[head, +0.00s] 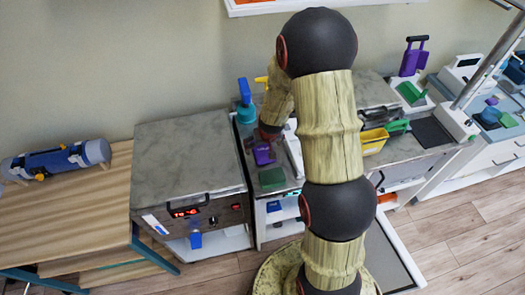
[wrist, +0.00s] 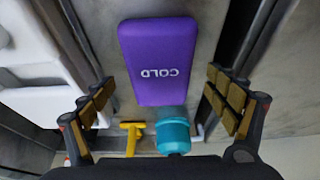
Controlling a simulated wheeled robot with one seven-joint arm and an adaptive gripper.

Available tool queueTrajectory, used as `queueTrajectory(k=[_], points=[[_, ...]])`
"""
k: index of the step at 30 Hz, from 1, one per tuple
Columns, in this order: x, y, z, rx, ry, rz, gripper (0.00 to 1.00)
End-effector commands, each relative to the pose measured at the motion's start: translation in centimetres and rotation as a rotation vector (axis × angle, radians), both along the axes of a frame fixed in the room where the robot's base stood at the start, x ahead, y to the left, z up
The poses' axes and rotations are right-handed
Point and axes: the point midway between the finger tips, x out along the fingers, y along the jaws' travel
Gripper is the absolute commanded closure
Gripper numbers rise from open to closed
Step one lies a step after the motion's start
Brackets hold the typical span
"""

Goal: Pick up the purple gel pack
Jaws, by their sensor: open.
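The purple gel pack (wrist: 160,55) lies flat on a grey surface, its white word COLD upside down in the wrist view. In the head view a purple piece of it (head: 263,155) shows just below my gripper (head: 269,133). In the wrist view my gripper (wrist: 160,95) is open, with one finger to each side of the pack and clear space between finger and pack on both sides. The pack is between the fingers and beyond them, not held. The head view does not show the gap between gripper and pack, as my arm hides part of it.
A teal bottle (wrist: 173,132) and a yellow object (wrist: 132,135) stand close behind the pack. A white object (wrist: 35,60) is at the left of the wrist view. A green pack (head: 271,178) lies nearer the front edge. A yellow bin (head: 374,140) is to the right.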

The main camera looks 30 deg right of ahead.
Motion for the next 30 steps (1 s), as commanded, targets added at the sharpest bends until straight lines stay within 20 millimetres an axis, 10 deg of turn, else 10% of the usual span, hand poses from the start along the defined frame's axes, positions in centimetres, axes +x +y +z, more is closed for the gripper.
queueTrajectory(k=[11,30], points=[[0.64,-0.2,-1.51,-0.001,-0.001,0.001,0.13],[0.61,-0.2,-1.52,0.0,-0.001,0.0,0.49]])
